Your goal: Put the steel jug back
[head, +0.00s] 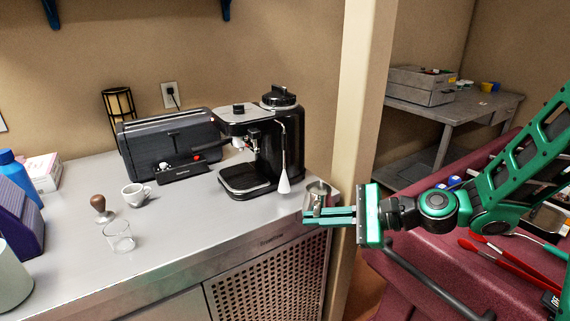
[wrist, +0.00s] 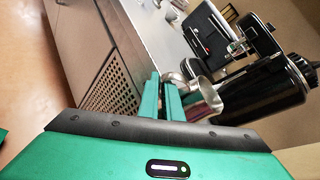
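The steel jug (head: 318,191) is a small open metal pitcher at the right end of the counter, right of the coffee machine (head: 262,150). It looks upright in the head view. My gripper (head: 308,214) reaches in from the right, its green fingers close together in front of the jug. In the wrist view the jug (wrist: 203,100) is right beside the fingers (wrist: 161,90), with its handle side at them, and they appear shut on it. The fingers hide the jug's lower part, so I cannot tell whether its base touches the counter.
The front middle is clear. A wall post (head: 362,100) rises behind my gripper. A red cart (head: 425,265) with utensils stands at right.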

